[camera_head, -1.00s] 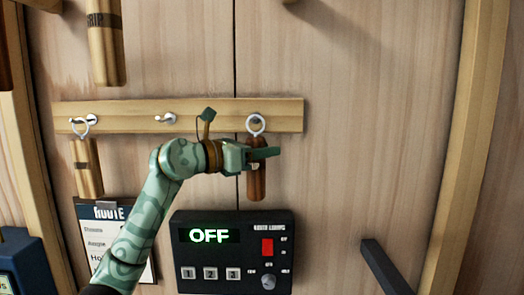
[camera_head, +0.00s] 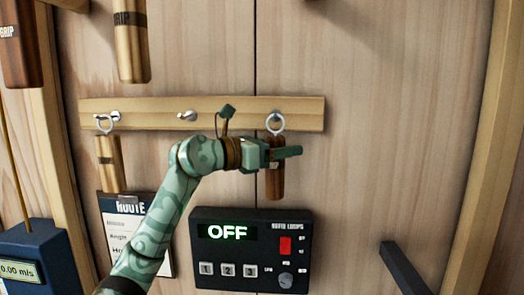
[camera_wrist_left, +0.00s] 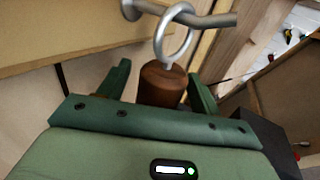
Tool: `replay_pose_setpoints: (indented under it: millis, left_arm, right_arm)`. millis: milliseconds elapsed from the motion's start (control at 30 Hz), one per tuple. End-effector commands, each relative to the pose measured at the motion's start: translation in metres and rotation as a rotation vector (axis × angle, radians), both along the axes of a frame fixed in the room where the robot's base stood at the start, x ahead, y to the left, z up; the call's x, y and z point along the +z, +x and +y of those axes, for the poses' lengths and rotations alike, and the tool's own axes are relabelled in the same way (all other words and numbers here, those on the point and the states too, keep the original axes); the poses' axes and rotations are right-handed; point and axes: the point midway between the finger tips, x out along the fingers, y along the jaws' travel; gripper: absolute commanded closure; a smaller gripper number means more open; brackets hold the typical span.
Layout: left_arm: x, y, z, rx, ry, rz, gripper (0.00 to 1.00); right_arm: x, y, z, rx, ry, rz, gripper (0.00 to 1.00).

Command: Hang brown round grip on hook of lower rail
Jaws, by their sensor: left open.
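The brown round grip (camera_head: 275,183) is a dark wooden cylinder with a metal ring (camera_head: 275,122) on top. It hangs upright at the right end of the lower rail (camera_head: 230,112). In the left wrist view the ring (camera_wrist_left: 174,42) is on the metal hook (camera_wrist_left: 215,20), whose bar appears to pass through it. My left gripper (camera_head: 285,153) is open around the brown grip's upper part. In the left wrist view its fingers stand on either side of the grip (camera_wrist_left: 161,88), with gaps visible. My right gripper is not in view.
A lighter grip (camera_head: 109,165) hangs on the rail's left hook. The middle hook (camera_head: 187,115) is empty. A black control box (camera_head: 250,270) reading OFF is below. Larger grips (camera_head: 130,45) hang above left. A dark bar (camera_head: 403,268) shows at lower right.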

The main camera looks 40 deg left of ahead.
Motion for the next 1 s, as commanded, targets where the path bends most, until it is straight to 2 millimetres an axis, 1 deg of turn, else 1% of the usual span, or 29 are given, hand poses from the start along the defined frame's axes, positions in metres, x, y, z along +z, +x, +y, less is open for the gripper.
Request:
replay_pose_setpoints:
  millis: [67,167,400,500,600,700,800,1000]
  left_arm:
    - [-0.004,-0.009,0.004,0.002,0.003,0.0,0.36]
    - [-0.007,-0.029,0.011,0.003,0.005,0.0,0.36]
    - [-0.009,-0.091,0.033,0.003,0.005,0.001,0.36]
    - [-0.007,-0.113,0.041,0.002,0.004,0.001,0.36]
    - [-0.005,-0.131,0.047,0.001,0.002,0.0,0.36]
    - [-0.003,-0.142,0.051,0.0,0.002,0.0,0.36]
    - [-0.001,-0.148,0.053,0.0,0.002,-0.001,0.36]
    - [0.0,-0.15,0.054,-0.001,0.001,0.001,0.36]
  right_arm:
    - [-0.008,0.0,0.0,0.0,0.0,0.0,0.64]
    - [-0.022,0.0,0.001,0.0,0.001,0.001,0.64]
    - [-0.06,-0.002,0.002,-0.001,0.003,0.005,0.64]
    - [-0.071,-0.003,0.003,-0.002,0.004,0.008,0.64]
    - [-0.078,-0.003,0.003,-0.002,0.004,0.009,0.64]
    - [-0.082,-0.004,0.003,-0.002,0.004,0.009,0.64]
    - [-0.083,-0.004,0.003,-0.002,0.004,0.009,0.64]
    - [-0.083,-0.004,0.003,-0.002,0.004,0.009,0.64]
